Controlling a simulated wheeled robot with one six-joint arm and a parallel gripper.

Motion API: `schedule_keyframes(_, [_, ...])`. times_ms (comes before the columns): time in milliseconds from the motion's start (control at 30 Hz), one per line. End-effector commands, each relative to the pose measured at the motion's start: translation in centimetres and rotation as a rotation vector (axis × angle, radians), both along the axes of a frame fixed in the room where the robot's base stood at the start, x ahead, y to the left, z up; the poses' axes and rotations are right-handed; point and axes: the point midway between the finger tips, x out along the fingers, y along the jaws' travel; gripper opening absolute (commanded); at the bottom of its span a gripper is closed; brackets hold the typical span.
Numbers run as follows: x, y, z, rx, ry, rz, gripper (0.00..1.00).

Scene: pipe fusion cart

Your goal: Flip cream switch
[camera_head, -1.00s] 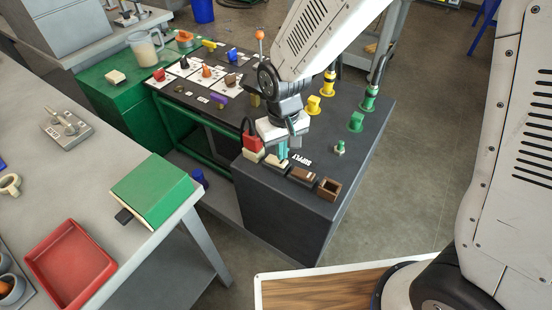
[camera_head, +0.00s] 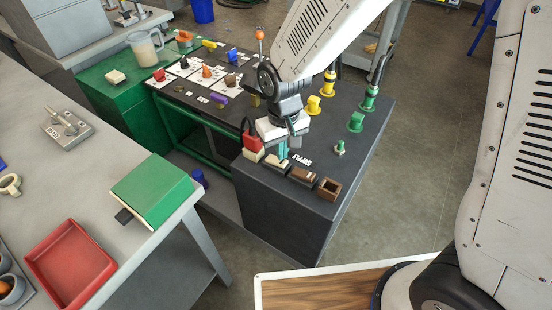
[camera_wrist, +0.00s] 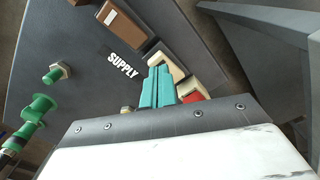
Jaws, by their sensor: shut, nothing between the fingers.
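The cream switch (camera_head: 273,162) sits in a dark base in the row along the front edge of the dark cart top. It also shows in the wrist view (camera_wrist: 172,62), right beside the fingertips. My gripper (camera_head: 283,151) has teal fingers pointing down at this switch. In the wrist view the two fingers of my gripper (camera_wrist: 158,86) are together, with nothing between them. The fingers partly hide the switch, and I cannot tell whether they touch it.
A red switch (camera_head: 252,143) with a cream base stands to the left. The SUPPLY label (camera_wrist: 123,65) is beside the row. Green fittings (camera_head: 356,122) stand farther right on the cart.

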Motion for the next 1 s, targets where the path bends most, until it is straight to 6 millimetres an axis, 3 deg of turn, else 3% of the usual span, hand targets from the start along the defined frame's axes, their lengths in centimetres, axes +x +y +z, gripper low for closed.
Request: schedule_keyframes(1000, [0.0,0.0,-1.3,0.000,0.001,0.000,0.00])
